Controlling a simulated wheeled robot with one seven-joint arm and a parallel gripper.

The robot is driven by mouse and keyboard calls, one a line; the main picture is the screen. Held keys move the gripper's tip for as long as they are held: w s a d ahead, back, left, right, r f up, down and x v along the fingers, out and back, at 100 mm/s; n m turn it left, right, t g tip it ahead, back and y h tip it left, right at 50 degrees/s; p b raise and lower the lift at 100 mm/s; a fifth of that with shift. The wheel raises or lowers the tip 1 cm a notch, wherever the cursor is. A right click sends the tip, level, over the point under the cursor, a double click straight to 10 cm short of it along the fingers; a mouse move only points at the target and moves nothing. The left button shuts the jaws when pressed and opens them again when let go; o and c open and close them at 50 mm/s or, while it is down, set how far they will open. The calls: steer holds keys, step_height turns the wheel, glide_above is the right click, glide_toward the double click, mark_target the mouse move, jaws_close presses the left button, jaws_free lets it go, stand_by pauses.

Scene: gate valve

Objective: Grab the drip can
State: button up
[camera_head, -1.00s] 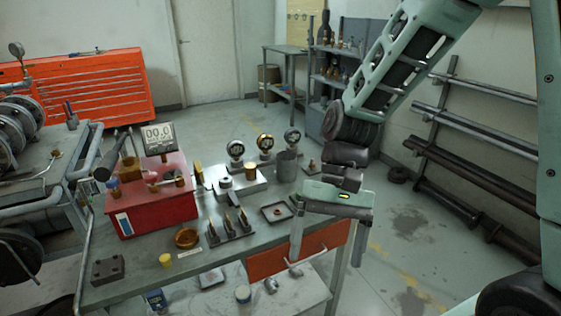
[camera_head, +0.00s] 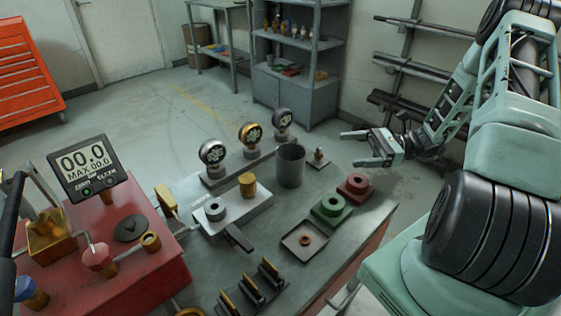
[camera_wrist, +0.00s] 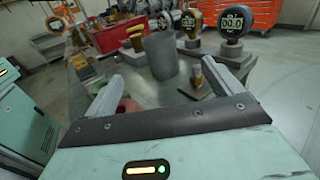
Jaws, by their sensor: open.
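The drip can looks to be the plain grey open-topped cylinder (camera_head: 290,166). It stands upright on the bench, behind the grey block with the brass piece. My gripper (camera_head: 353,149) is open and empty, to the right of the can, with its fingers pointing left towards it. A clear gap lies between the fingertips and the can. In the wrist view the can (camera_wrist: 161,56) shows ahead, past and between the open fingers (camera_wrist: 158,80).
A small brass-stemmed piece (camera_head: 318,158) stands between my gripper and the can. Dial gauges (camera_head: 250,137) stand behind the can. Green (camera_head: 332,208) and red (camera_head: 355,187) flanged pieces and a square tray (camera_head: 304,240) sit nearer the front right edge.

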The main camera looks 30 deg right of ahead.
steer(key=p, duration=0.2)
glide_toward(277, 153)
steer(key=shift+w+a+f, duration=0.35)
steer(key=shift+w+a, duration=0.1)
steer(key=shift+w, duration=0.05)
steer(key=x, duration=0.4)
steer(key=shift+s+a+r, duration=0.1)
steer(key=shift+r, duration=0.15)
steer(key=shift+w+a+p, duration=0.3)
steer(key=shift+a, duration=0.2)
steer(key=c, duration=1.4)
